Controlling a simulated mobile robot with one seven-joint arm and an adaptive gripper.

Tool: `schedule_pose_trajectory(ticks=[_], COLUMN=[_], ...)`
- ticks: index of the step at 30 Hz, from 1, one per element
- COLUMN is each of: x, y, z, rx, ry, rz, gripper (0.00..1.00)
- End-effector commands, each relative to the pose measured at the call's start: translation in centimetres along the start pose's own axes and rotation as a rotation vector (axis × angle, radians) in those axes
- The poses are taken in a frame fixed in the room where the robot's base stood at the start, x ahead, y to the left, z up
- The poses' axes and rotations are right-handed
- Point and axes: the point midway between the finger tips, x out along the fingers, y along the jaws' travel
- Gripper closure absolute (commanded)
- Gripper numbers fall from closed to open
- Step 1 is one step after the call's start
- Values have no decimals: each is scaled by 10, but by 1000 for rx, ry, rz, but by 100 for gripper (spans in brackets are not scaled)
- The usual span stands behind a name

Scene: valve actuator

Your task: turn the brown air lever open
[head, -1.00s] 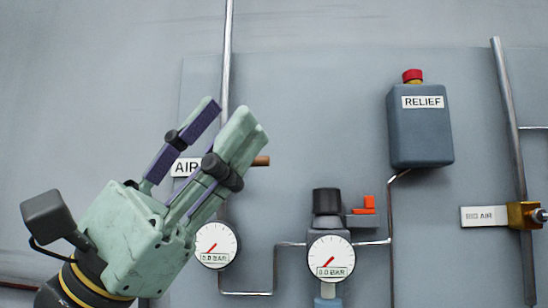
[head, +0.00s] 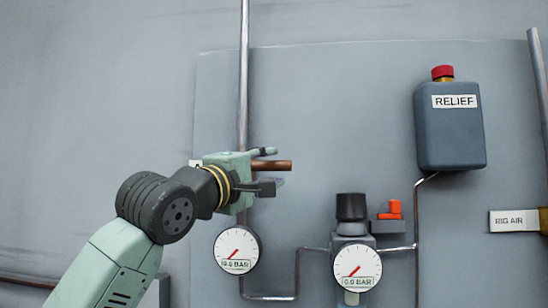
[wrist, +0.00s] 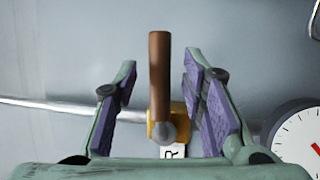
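The brown air lever (head: 272,166) sticks out to the right from the vertical pipe in the head view. In the wrist view the brown lever (wrist: 159,80) stands between my fingers, joined to a brass valve body (wrist: 180,118) with a grey round end. My gripper (wrist: 160,95) is open around the lever, with purple pads on both sides and gaps to each. In the head view my gripper (head: 268,168) points right at the lever and hides the valve body. The AIR label (wrist: 172,152) is mostly hidden.
A gauge (head: 237,249) hangs just below my gripper.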

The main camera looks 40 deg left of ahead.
Motion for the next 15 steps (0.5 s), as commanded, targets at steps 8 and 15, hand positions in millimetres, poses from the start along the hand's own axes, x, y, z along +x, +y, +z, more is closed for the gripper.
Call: schedule_pose_trajectory(ticks=[8,15], x=[24,25], y=[1,0], z=[0,0], rx=[-2,-1], ry=[-1,-1], rz=[1,2], gripper=[62,62])
